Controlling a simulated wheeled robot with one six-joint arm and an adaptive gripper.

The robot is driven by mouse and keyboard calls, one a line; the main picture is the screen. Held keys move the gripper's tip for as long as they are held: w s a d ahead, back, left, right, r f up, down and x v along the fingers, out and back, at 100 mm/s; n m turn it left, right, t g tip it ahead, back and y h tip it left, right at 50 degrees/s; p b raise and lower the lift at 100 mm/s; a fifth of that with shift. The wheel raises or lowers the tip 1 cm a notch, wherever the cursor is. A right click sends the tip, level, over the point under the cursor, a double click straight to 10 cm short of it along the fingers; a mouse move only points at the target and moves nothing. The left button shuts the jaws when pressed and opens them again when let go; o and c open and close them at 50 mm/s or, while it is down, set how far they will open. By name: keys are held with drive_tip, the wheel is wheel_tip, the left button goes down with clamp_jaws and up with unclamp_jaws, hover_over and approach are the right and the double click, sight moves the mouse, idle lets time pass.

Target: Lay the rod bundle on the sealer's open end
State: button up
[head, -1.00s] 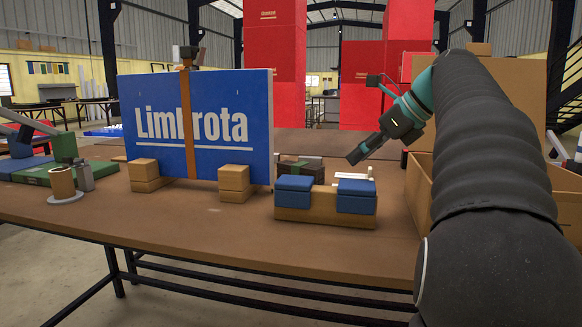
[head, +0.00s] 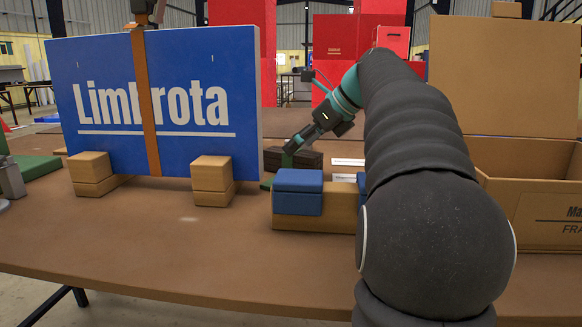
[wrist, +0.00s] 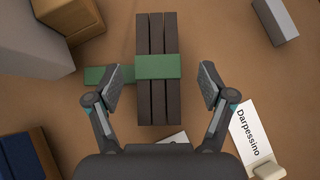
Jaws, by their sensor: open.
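The rod bundle (wrist: 158,105) is a set of dark square rods with a green band (wrist: 158,66) around the middle. It lies on the table in the wrist view, and a green tab sticks out to its left. In the head view the bundle (head: 310,159) is partly hidden behind the blue-padded block. My gripper (wrist: 162,72) is open, with one finger on either side of the bundle and gaps between. In the head view my gripper (head: 290,150) is low at the bundle. A green flat base (head: 35,167) is cut off at the left edge; I cannot tell whether it is the sealer.
A large blue Limbrota panel (head: 200,100) with a brown strap stands on wooden blocks (head: 212,175) left of the bundle. A wooden block with blue pads (head: 298,190) stands in front. An open carton (head: 520,150) is at the right. A white Darpessino card (wrist: 248,135) lies right of the bundle.

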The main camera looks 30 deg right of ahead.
sight(286, 158)
drive_tip(key=shift+b+x, duration=0.65)
drive_tip(key=shift+x, duration=2.2)
drive_tip(key=shift+s, duration=0.2)
clamp_jaws()
